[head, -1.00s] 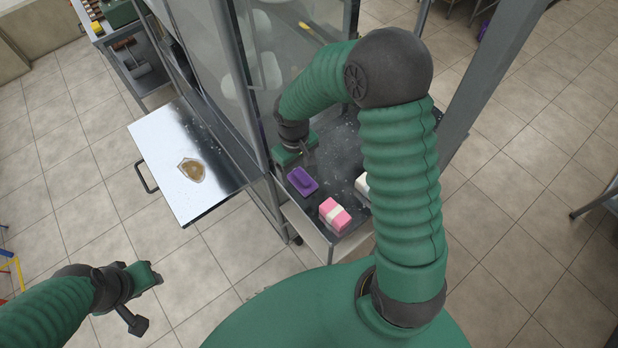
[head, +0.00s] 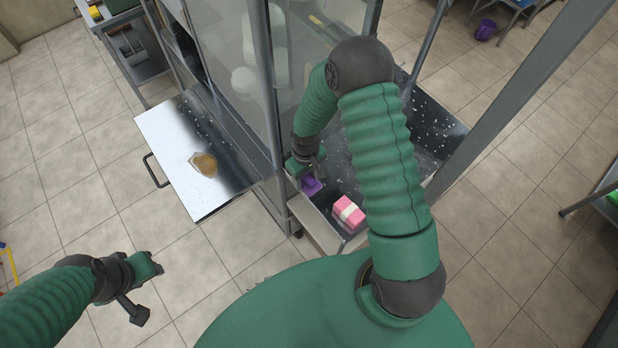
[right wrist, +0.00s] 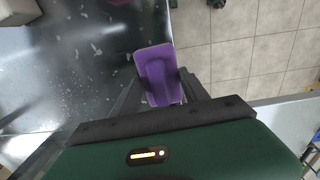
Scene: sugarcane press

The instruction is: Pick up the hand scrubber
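The hand scrubber is a purple block with a raised grip (head: 312,187), lying on the speckled dark metal surface near its front left edge. It also shows in the right wrist view (right wrist: 157,72). My right gripper (head: 314,173) is directly over it and partly hides it in the head view. In the right wrist view my right gripper's fingers (right wrist: 160,90) are apart, one on each side of the scrubber, with gaps showing; I see no firm contact. My left gripper (head: 152,266) hangs over the floor at the lower left, away from the scrubber; its finger opening is not clear.
A pink and white block (head: 348,211) lies right of the scrubber on the same surface. Glass panels with metal posts (head: 268,110) rise to the left. A shiny metal shelf (head: 175,130) holding a brown-yellow patch (head: 204,164) stands further left. Open tiled floor surrounds these.

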